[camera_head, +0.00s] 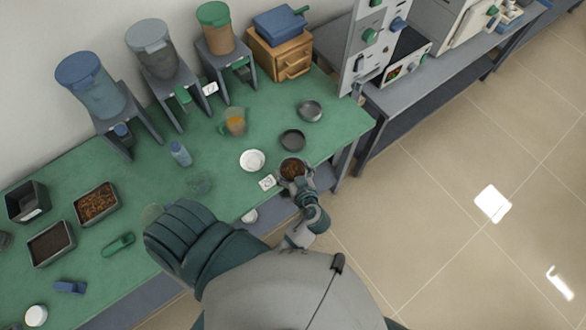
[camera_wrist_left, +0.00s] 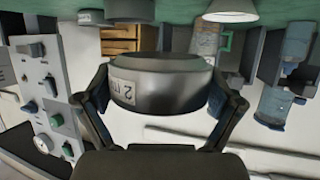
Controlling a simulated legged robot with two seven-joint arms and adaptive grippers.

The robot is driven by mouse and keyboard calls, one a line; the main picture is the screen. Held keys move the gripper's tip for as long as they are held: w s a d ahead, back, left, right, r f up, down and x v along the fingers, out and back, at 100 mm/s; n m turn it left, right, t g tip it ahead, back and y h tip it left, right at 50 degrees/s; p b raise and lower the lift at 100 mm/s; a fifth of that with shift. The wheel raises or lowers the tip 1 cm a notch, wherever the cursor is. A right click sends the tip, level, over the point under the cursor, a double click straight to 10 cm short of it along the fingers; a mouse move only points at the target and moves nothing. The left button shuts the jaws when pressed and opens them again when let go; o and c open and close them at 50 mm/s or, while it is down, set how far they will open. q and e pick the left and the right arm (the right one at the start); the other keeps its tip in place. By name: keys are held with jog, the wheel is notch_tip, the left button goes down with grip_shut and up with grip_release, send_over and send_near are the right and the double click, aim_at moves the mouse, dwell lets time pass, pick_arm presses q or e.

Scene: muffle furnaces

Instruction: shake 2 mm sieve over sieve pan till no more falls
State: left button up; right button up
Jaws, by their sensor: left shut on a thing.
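My left gripper (camera_head: 297,184) is shut on a round dark metal sieve (camera_head: 292,168) at the table's front edge. Brown granular material shows inside the sieve. In the left wrist view the sieve (camera_wrist_left: 161,80) sits between both fingers, with a pale label showing a "2", upside down in that picture. A dark round pan (camera_head: 292,139) lies on the table just beyond the sieve, and a grey round pan (camera_head: 310,110) lies farther back. I cannot tell which one is the sieve pan. Whether anything is falling from the sieve does not show. My right gripper is not in view.
An orange-filled jug (camera_head: 235,122) and a blue bottle (camera_head: 181,153) stand farther back. Trays of dark and brown material (camera_head: 96,203) are at the left. Hoppers line the back.

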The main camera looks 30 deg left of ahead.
pick_arm(q)
jog(key=shift+w+a+r+p, duration=0.1)
jog(key=shift+w+r+p, duration=0.05)
jog(key=shift+w+p, duration=0.2)
jog(key=w+a+p, duration=0.2)
jog(key=w, duration=0.2)
jog(key=w+a+p, duration=0.2)
jog(key=w+a, duration=0.1)
jog(key=w, duration=0.2)
jog(key=w+a+p, duration=0.2)
jog(key=w+a, duration=0.1)
jog(key=w, duration=0.1)
jog(key=shift+w+a+f+p, duration=0.1)
jog(key=shift+w+f+p, duration=0.05)
jog(key=shift+f+p, duration=0.15)
jog(key=shift+d+f+b, duration=0.2)
jog(key=shift+f+b, duration=0.25)
jog(key=shift+f, duration=0.25)
jog(key=shift+d+f+b, duration=0.15)
jog(key=shift+f+b, duration=0.3)
jog(key=shift+f, duration=0.2)
jog(key=shift+a+f, duration=0.1)
jog(key=shift+f, duration=0.1)
jog(key=shift+a, duration=0.15)
